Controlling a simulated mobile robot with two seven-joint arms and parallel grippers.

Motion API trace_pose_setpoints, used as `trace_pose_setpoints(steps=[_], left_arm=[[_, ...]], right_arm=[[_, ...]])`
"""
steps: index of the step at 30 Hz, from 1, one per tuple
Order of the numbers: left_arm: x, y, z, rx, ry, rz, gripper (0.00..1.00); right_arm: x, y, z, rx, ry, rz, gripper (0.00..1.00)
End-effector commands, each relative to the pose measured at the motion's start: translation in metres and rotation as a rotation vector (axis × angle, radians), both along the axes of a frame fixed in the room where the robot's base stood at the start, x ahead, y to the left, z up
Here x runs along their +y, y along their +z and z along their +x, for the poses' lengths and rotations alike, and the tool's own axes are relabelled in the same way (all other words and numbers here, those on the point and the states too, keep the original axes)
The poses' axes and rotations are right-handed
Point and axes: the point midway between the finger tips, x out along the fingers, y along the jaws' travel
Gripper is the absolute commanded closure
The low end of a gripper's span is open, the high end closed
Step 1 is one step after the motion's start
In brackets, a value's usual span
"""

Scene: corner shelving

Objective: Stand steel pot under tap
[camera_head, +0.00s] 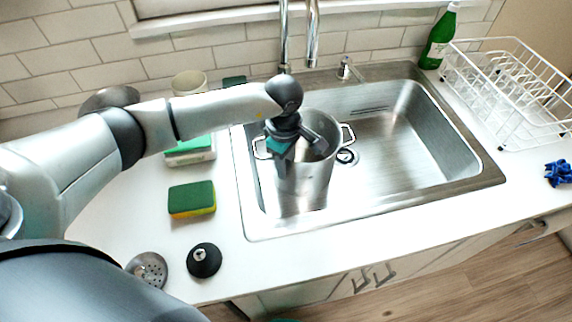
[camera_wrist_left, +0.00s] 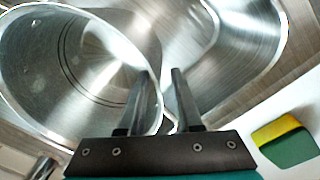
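The steel pot (camera_head: 305,178) stands upright in the left part of the sink, with a loop handle on each side. The tap (camera_head: 312,45) rises behind the sink, and its spout end shows above the pot's back rim. My left gripper (camera_head: 283,150) is over the pot's left side and partly hides its rim. In the left wrist view the pot (camera_wrist_left: 60,75) fills the left, and the gripper fingers (camera_wrist_left: 160,75) straddle its wall, one inside and one outside. A gap shows between the fingers. My right gripper is not in view.
The sink's right side (camera_head: 400,130) is empty. A green bottle (camera_head: 438,38) and white dish rack (camera_head: 505,90) stand right. A sponge (camera_head: 192,199), strainer (camera_head: 148,269) and black plug (camera_head: 204,260) lie left on the counter. Blue crumpled thing (camera_head: 558,173) lies far right.

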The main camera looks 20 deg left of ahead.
Motion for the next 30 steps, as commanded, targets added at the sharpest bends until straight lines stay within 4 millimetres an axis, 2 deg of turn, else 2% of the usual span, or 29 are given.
trace_pose_setpoints(steps=[9,15,21,30], left_arm=[[0.001,0.071,-0.001,-0.006,-0.002,0.001,0.67],[0.001,0.100,-0.003,-0.002,0.000,0.001,0.67],[0.001,0.110,-0.004,0.000,0.001,0.000,0.67],[0.001,0.110,-0.004,0.000,0.001,0.000,0.67]], right_arm=[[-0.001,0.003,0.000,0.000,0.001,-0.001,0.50],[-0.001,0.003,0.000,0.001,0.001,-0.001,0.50],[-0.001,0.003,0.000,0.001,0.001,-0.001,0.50],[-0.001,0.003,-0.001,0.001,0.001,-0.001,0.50]])
